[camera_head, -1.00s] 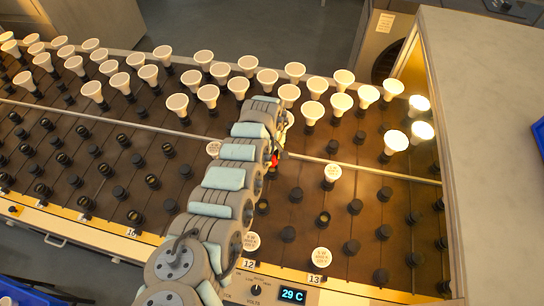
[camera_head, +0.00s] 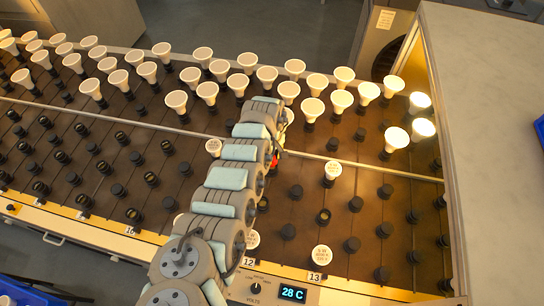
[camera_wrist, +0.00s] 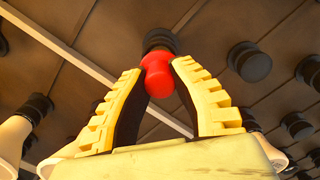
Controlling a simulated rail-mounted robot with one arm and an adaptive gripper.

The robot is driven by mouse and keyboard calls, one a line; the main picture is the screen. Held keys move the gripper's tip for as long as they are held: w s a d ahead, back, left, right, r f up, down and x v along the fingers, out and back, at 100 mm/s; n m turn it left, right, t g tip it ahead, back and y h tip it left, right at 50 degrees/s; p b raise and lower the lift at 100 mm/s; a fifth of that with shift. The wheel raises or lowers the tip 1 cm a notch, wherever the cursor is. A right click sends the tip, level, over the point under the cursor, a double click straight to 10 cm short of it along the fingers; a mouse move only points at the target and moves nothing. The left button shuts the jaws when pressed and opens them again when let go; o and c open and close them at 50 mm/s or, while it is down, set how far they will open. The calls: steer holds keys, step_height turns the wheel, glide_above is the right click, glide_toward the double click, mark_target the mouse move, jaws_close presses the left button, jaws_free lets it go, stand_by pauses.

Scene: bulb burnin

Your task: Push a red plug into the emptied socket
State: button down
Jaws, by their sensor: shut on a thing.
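In the wrist view, a red plug (camera_wrist: 158,74) sits between the fingertips of my gripper (camera_wrist: 159,67), which is shut on it. The plug's far end meets or lies right in front of a black socket (camera_wrist: 160,40); I cannot tell whether it is seated in it. In the head view, only a small red bit of the plug (camera_head: 277,155) shows beside my arm, which hides most of the gripper and the socket.
White bulbs stand in rows on the board's far half, several lit at the right (camera_head: 396,139). Black sockets (camera_head: 288,232) fill the near half, with a few bulbs, one at the front (camera_head: 321,256).

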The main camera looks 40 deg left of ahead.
steer(key=shift+f+b, duration=0.7)
steer(key=shift+f, duration=0.5)
steer(key=c, duration=0.9)
jaws_free()
steer(key=shift+c, duration=0.2)
steer(key=shift+r, duration=0.1)
steer(key=shift+w+a+r, duration=0.1)
steer(key=shift+a+r, duration=0.05)
steer(key=shift+r, duration=2.55)
steer(key=shift+a+r, duration=0.1)
steer(key=shift+r, duration=3.15)
